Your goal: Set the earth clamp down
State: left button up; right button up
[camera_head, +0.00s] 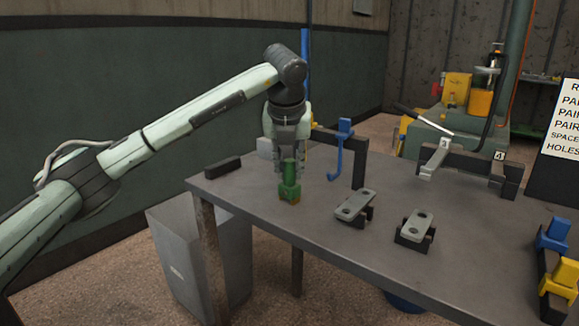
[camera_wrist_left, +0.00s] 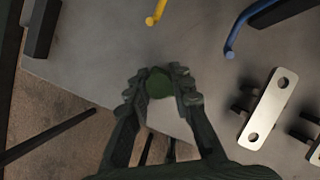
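The earth clamp is taken to be the small green piece (camera_head: 290,190), upright at the left part of the grey table. My left gripper (camera_head: 290,165) points down over it, with its fingers around the clamp's upper part. In the left wrist view the green top (camera_wrist_left: 158,83) sits between the two fingertips (camera_wrist_left: 158,86), which look closed against it. The clamp's base shows at or just above the tabletop; I cannot tell whether it touches. My right gripper is not in view.
The grey table (camera_head: 330,240) has a black block (camera_head: 222,167) at its left edge. A blue hook (camera_head: 340,150) hangs from a black rack behind the clamp. Two plates with holes (camera_head: 355,205) (camera_head: 416,226) stand to the right. Blue and yellow pieces (camera_head: 555,235) sit at far right.

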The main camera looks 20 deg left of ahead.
pick_arm(q)
jog(key=o, duration=0.5)
jog(key=shift+c, duration=0.2)
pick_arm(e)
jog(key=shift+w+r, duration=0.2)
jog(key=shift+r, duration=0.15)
pick_arm(q)
jog(key=shift+r, duration=0.15)
jog(key=shift+s+r, duration=0.1)
jog(key=shift+r, duration=0.2)
jog(key=v, duration=1.1)
jog(key=shift+s, duration=0.2)
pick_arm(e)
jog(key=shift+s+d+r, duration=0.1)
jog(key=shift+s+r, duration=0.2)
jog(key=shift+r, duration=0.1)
pick_arm(q)
jog(key=shift+r, duration=0.1)
